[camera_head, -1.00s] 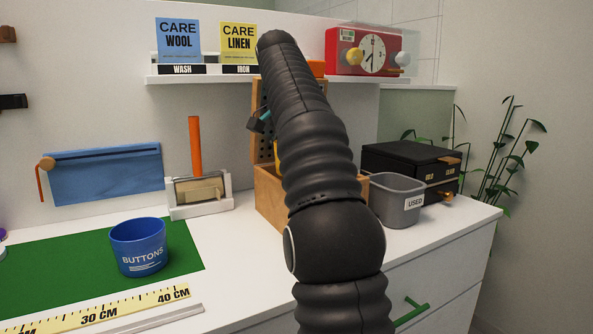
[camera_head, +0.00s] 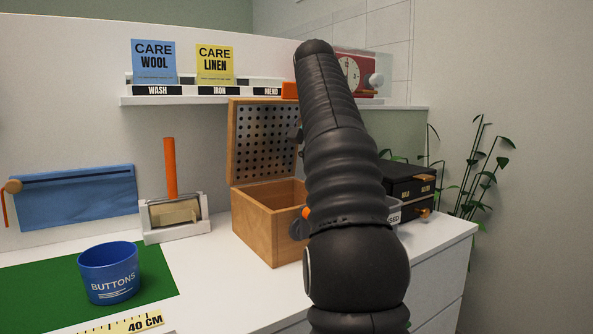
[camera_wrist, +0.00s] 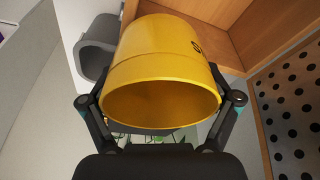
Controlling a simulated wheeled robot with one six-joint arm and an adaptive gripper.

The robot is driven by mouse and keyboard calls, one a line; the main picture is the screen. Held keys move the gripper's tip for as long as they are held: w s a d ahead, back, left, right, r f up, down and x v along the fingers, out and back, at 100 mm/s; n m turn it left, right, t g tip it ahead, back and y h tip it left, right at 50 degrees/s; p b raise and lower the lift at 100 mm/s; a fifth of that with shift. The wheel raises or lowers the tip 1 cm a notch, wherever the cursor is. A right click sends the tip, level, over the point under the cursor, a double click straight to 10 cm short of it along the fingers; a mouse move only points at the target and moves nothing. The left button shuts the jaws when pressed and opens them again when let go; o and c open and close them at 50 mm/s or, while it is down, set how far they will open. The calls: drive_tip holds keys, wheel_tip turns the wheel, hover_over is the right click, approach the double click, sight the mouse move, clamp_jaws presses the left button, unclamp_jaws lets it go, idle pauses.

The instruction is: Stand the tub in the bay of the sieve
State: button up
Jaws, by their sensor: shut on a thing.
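In the wrist view a yellow tub (camera_wrist: 160,60) fills the middle, with part of a dark letter on its side. It is tilted in the picture, with a round end towards the camera. My gripper (camera_wrist: 160,101) is shut on it, one finger on each side. In the head view my arm hides the tub and nearly all of the gripper. I cannot make out a sieve or its bay for certain. An orange-handled piece (camera_head: 171,168) stands in a white holder (camera_head: 178,232) left of the wooden box.
The open wooden box (camera_head: 268,220) has a perforated lid panel (camera_head: 265,140). Behind my arm are a grey USED bin (camera_wrist: 92,48) and black drawers (camera_head: 405,185). A blue BUTTONS pot (camera_head: 110,275) sits on the green mat (camera_head: 30,280). A shelf (camera_head: 200,97) runs above.

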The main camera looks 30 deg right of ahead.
drive_tip(key=s+d, duration=1.2)
drive_tip(key=d, duration=0.4)
drive_tip(key=shift+s+p, duration=0.15)
drive_tip(key=shift+p, duration=0.3)
